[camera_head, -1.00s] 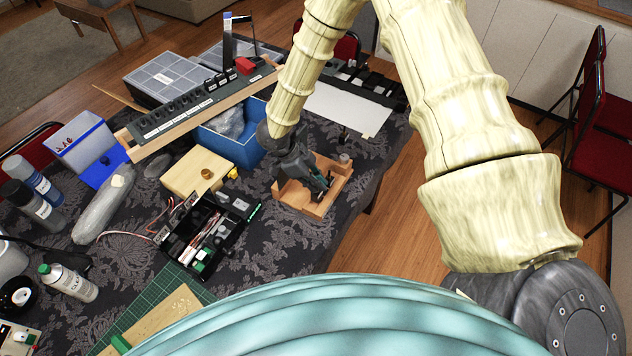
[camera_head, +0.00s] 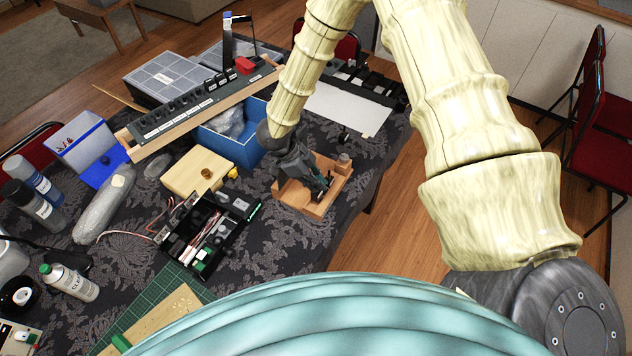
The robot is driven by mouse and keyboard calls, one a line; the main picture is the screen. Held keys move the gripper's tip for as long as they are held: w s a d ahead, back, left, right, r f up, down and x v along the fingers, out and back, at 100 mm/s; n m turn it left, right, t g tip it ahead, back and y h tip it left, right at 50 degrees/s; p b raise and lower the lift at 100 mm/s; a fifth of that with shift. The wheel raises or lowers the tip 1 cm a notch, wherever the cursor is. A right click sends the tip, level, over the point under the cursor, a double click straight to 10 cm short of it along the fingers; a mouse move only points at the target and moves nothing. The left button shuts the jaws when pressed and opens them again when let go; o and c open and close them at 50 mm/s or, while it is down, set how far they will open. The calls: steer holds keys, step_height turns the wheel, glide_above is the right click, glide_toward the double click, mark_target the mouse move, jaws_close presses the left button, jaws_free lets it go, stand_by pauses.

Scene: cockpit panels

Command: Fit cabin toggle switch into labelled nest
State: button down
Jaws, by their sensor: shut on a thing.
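My gripper (camera_head: 318,187) is low over a small wooden tray (camera_head: 311,208) near the right edge of the table. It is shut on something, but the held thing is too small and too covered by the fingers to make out. I cannot tell whether it is the toggle switch. A long dark panel with a row of black switches and white labels (camera_head: 190,109) rests tilted on a wooden frame at the back left of the gripper. Which slot is the labelled nest cannot be told from here.
A black open box with wires (camera_head: 214,236) and a pale wooden block (camera_head: 199,172) stand left of the tray. A blue bin (camera_head: 237,147) is behind. A white sheet (camera_head: 345,109) lies at the back right. Cans and bottles crowd the far left.

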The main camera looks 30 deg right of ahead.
steer(key=shift+f+b, duration=0.7)
steer(key=shift+f, duration=0.95)
steer(key=c, duration=1.5)
jaws_free()
step_height(320, 180, up, 10)
